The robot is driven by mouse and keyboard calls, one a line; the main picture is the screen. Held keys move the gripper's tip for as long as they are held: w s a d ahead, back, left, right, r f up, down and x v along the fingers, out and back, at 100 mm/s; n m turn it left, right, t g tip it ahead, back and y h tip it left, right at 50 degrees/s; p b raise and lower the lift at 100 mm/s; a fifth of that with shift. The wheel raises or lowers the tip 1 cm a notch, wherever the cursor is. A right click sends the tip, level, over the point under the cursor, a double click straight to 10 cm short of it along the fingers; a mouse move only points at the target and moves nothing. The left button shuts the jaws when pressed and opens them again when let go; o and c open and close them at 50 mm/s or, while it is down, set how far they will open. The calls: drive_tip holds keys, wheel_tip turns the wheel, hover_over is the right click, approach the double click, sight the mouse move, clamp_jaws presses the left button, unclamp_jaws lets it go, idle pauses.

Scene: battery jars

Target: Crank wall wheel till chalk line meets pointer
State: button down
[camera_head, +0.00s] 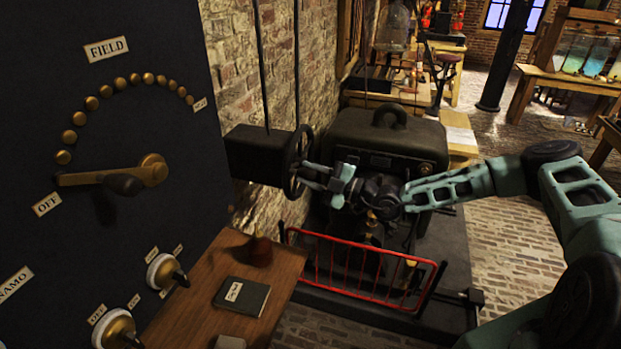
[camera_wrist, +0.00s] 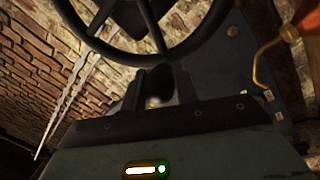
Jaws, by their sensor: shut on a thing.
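The dark spoked wall wheel (camera_head: 292,152) stands edge-on at the end of a black box on the brick wall in the head view. In the wrist view its rim (camera_wrist: 150,57) curves across the top. My gripper (camera_head: 312,172) reaches it from the right, at the lower part of the rim. In the wrist view my gripper (camera_wrist: 157,98) is shut around a dark stub just below the rim, which looks like the wheel's handle. The fingers and shadow hide most of it. I cannot make out the chalk line or the pointer in either view.
A dark machine (camera_head: 385,145) stands behind my arm. A red guard rail (camera_head: 350,268) runs low before it. A black panel (camera_head: 120,230) with brass knobs fills the left. A wooden table (camera_head: 190,318) with a book (camera_head: 242,296) is in front. Brick floor (camera_head: 520,240) is open at right.

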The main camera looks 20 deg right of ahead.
drive_tip(key=shift+w+d+r+m+h+p, duration=0.15)
drive_tip(key=shift+w+r+m+p, duration=0.05)
drive_tip(key=shift+r+m, duration=0.3)
drive_tip(key=shift+w+d+r+m+h+p, duration=0.15)
drive_tip(key=shift+r+m+p, duration=0.05)
drive_tip(key=shift+r+m, duration=0.25)
drive_tip(key=shift+w, duration=0.1)
drive_tip(key=c, duration=1.1)
unclamp_jaws()
drive_tip(key=shift+d, duration=0.1)
drive_tip(key=shift+f, duration=0.1)
drive_tip(key=shift+s+d+f, duration=0.1)
drive_tip(key=shift+s+f, duration=0.05)
drive_tip(key=shift+s, duration=0.05)
drive_tip(key=shift+b+v, duration=3.45)
drive_tip(key=shift+v, duration=5)
drive_tip(key=shift+s, duration=0.1)
